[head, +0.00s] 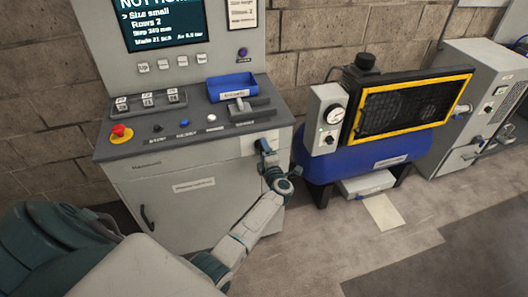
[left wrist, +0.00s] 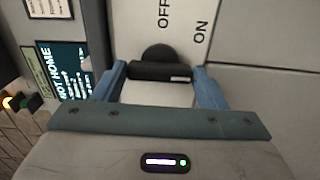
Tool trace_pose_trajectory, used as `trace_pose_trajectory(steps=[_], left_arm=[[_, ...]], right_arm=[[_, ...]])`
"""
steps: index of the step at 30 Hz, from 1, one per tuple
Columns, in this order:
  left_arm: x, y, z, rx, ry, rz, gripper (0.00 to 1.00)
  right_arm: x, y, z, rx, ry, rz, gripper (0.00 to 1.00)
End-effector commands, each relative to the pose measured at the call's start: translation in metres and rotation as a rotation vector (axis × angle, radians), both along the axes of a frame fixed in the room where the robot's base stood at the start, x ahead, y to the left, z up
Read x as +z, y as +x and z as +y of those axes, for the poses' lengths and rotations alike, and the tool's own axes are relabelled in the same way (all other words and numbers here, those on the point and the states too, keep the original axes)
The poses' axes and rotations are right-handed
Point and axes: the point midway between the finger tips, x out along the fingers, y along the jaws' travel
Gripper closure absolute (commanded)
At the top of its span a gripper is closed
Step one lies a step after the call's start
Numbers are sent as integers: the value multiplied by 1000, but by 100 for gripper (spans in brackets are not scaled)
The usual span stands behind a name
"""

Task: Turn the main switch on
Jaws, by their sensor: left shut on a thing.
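The main switch is a black knob (left wrist: 158,71) on a pale plate (left wrist: 188,38) marked OFF and ON, seen in the left wrist view. Its bar lies crosswise in that picture, with a white mark towards its right end. The blue fingers of my left gripper (left wrist: 161,88) are on both sides of the bar and shut on it. In the head view my left gripper (head: 264,152) is at the upper right of the grey cabinet's front, and the knob is mostly hidden there. My right gripper is not in view.
The grey control cabinet (head: 173,220) has a sloping panel with a red stop button (head: 120,131), a blue tray (head: 232,88) and a screen (head: 163,22). A blue compressor tank (head: 335,168) stands close to the right of my gripper.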

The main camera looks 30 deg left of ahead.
Motion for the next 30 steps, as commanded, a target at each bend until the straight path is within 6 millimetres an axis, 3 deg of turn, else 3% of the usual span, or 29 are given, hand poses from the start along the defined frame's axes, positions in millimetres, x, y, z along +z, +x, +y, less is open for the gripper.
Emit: trace_pose_trajectory(steps=[3,4,7,19,30], left_arm=[[-2,-1,0,-1,2,5,57],[-2,-1,0,-1,2,5,33],[-1,-1,0,-1,1,4,13],[-2,-6,-7,-1,0,1,13],[-4,-51,-61,-2,-3,3,13]], right_arm=[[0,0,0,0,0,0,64],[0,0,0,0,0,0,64],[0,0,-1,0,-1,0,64],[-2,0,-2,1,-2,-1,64],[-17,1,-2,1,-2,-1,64]])
